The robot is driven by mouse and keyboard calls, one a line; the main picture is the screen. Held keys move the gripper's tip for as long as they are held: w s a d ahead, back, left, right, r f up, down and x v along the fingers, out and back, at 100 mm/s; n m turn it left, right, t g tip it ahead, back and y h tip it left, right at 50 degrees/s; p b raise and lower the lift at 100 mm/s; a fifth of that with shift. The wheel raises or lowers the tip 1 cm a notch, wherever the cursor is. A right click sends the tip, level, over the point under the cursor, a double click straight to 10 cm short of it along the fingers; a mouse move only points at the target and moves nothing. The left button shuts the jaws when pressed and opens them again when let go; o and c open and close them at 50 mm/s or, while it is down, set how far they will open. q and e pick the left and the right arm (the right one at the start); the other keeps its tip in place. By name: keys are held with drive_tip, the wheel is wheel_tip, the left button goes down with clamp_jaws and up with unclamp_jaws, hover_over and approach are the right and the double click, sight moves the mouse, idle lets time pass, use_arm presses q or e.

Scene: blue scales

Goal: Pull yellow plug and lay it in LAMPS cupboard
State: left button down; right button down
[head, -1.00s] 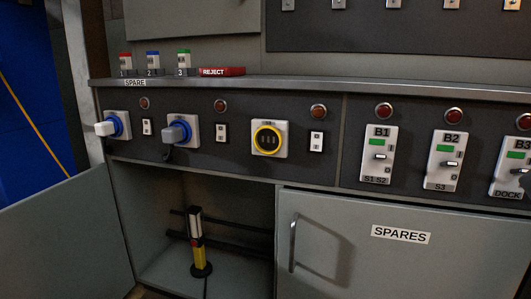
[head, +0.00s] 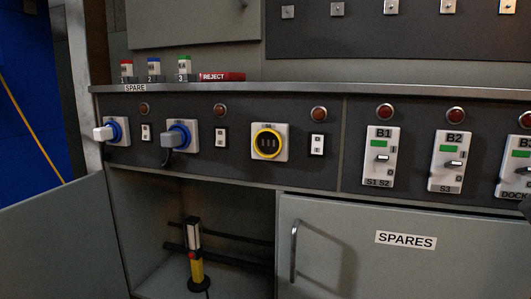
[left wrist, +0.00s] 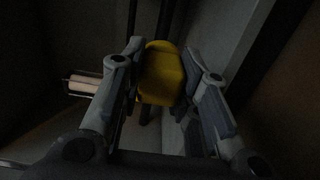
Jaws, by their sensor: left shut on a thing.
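The yellow plug (left wrist: 161,75) shows in the left wrist view as a rounded yellow block. My left gripper (left wrist: 163,85) is shut on it, with one finger pressed to each side. Both are in a dim, enclosed space; I cannot tell which cupboard it is. In the head view the yellow-ringed socket (head: 268,142) has no plug in it. Neither my grippers nor a LAMPS label shows in the head view.
An open cupboard in the head view holds an upright yellow, white and black lamp-like post (head: 194,255). Its door (head: 60,240) stands open at left. The SPARES door (head: 350,245) is shut. In the left wrist view a pale cylinder (left wrist: 85,84) sits left of my gripper.

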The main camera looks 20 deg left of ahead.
use_arm(q)
drive_tip(key=shift+w+d+f+b, duration=0.1)
drive_tip(key=shift+w+f+b, duration=0.35)
drive_tip(key=shift+w, duration=1.75)
drive_tip(key=shift+w+d+f+b, duration=0.1)
drive_tip(key=shift+w+f+b, duration=0.35)
drive_tip(key=shift+w, duration=1.75)
drive_tip(key=shift+w+d+f+b, duration=0.1)
drive_tip(key=shift+w+f+b, duration=0.35)
drive_tip(key=shift+w, duration=1.75)
drive_tip(key=c, duration=1)
unclamp_jaws()
